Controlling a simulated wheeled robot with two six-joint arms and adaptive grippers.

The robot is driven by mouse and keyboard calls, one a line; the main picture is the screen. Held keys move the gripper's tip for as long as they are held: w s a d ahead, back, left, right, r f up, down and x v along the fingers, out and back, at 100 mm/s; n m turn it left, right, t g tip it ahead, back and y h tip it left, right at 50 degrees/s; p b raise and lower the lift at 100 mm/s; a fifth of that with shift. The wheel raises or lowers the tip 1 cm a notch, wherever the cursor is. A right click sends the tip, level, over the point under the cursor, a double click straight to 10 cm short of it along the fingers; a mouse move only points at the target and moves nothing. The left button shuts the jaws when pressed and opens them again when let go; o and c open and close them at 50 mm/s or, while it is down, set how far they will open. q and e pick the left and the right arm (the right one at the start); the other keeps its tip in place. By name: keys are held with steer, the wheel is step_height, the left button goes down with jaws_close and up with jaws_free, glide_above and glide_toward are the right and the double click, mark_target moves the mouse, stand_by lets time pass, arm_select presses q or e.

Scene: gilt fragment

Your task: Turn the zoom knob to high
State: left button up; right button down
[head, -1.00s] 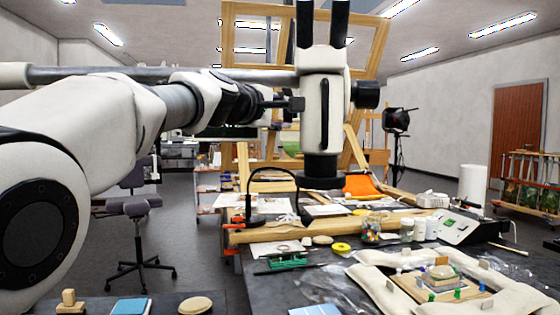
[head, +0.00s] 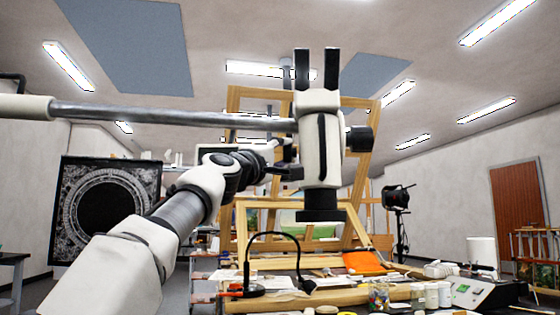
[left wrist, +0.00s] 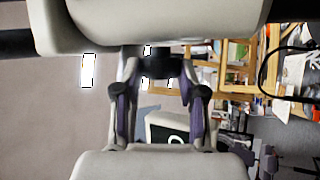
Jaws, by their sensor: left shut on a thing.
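The white microscope (head: 311,150) hangs from a horizontal metal boom, with two black eyepieces on top and a dark lens below. A black knob (head: 359,139) sticks out of its right side. My left gripper (head: 294,171) is at the body's left side. In the left wrist view the microscope body (left wrist: 150,22) fills the top, and my left gripper (left wrist: 160,70) has its fingers closed in on a dark knob-like part against the body. I cannot read any zoom marking. My right gripper is out of view.
The boom (head: 180,115) runs left above my left arm. Below the microscope are a black gooseneck lamp (head: 247,265), an orange cloth (head: 364,262) and a grey control box (head: 478,291) on the cluttered bench. A wooden easel frame (head: 375,190) stands behind.

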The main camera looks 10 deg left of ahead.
arm_select(q)
steer(key=shift+r, duration=0.15)
steer(key=o, duration=0.9)
steer(key=shift+d, duration=0.1)
steer(key=shift+c, duration=0.2)
steer(key=shift+o, duration=1.3)
steer(key=shift+d, duration=0.25)
steer(key=shift+a, duration=0.2)
